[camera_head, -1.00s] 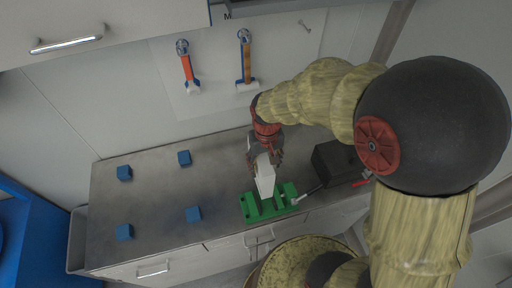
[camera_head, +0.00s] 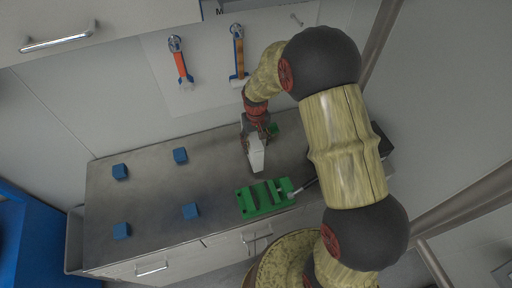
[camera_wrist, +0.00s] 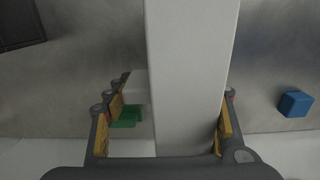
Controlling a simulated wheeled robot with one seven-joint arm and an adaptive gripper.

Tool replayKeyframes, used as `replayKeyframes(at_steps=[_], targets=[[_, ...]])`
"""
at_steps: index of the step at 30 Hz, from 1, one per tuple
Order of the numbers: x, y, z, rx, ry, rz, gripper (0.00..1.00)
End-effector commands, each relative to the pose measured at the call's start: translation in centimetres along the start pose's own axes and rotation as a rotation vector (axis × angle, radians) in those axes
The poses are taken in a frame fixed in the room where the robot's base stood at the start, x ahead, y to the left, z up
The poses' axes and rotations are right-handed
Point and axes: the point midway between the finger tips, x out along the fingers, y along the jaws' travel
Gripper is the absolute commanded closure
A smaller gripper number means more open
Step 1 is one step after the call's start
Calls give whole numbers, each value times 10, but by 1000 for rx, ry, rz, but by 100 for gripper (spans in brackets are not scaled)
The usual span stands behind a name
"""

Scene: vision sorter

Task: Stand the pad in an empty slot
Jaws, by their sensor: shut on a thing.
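My gripper (camera_head: 256,133) is shut on a tall white block, the pad (camera_head: 257,157). The pad hangs over the counter behind the green slotted rack (camera_head: 247,204), apart from it in the head view. In the wrist view the pad (camera_wrist: 188,70) fills the middle between the two fingers (camera_wrist: 164,135). The rack has raised ridges with slots between them. No pad shows standing in the slots, though their depths are hard to make out.
Several blue cubes (camera_head: 180,155) stand on the grey counter (camera_head: 140,200) to the left. One cube (camera_wrist: 295,103) shows in the wrist view. A small green piece (camera_head: 273,129) sits behind my gripper. A dark box (camera_head: 381,139) is at the right, partly behind my arm.

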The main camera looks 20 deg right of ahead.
Motion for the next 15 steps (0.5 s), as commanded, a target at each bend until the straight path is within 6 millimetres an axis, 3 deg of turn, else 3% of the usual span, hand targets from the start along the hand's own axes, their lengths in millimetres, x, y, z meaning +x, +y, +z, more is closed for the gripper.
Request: replayKeyframes(at_steps=[6,15], targets=[[28,0,-1,0,0,0,80],[32,0,-2,0,1,0,80]])
